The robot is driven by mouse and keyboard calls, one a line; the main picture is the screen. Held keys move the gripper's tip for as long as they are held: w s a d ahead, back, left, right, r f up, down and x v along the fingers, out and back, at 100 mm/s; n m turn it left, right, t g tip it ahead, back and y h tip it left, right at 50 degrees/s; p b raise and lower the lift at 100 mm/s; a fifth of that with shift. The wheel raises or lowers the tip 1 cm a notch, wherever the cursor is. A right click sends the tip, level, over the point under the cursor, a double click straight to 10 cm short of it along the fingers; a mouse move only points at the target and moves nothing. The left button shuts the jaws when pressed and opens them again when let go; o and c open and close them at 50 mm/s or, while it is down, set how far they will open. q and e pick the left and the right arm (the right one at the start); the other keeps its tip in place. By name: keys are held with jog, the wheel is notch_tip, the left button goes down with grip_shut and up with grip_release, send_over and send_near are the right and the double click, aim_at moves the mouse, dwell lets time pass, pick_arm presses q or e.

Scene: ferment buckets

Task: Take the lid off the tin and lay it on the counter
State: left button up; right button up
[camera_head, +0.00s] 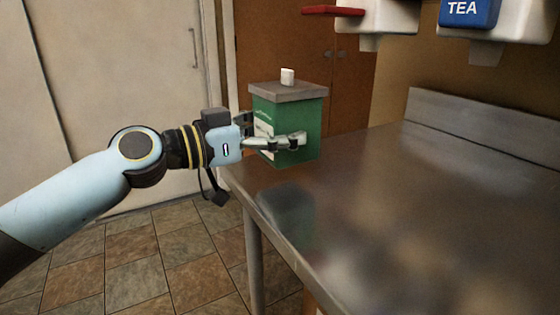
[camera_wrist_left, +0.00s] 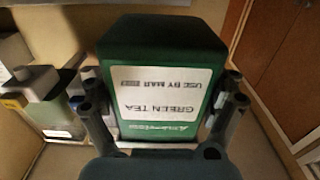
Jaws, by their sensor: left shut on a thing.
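The green tin (camera_head: 311,125) is upright at the far left corner of the counter (camera_head: 400,215), with its grey lid (camera_head: 270,92) on top and a white knob (camera_head: 287,76) on the lid. A dark reflection lies below and apart from the tin's bottom, so the tin seems a little above the counter. My left gripper (camera_head: 272,130) is shut on the tin's body, below the lid. In the left wrist view the tin (camera_wrist_left: 160,45) appears upside down, its label reading "GREEN TEA", with a finger on each side. My right gripper is out of view.
White dispensers (camera_head: 385,17), one with a blue "TEA" label (camera_head: 467,9), hang at the upper right above the counter. A red lever (camera_head: 332,11) sticks out left from them. A raised backsplash (camera_head: 480,122) runs along the back. The middle of the counter is clear.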

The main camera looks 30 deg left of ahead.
aim_at(263, 156)
pick_arm(q)
jog(key=shift+a+f+b, duration=0.1)
jog(key=shift+f+b, duration=0.65)
jog(key=shift+f, duration=1.25)
jog(key=shift+f, duration=0.1)
jog(key=o, duration=1.5)
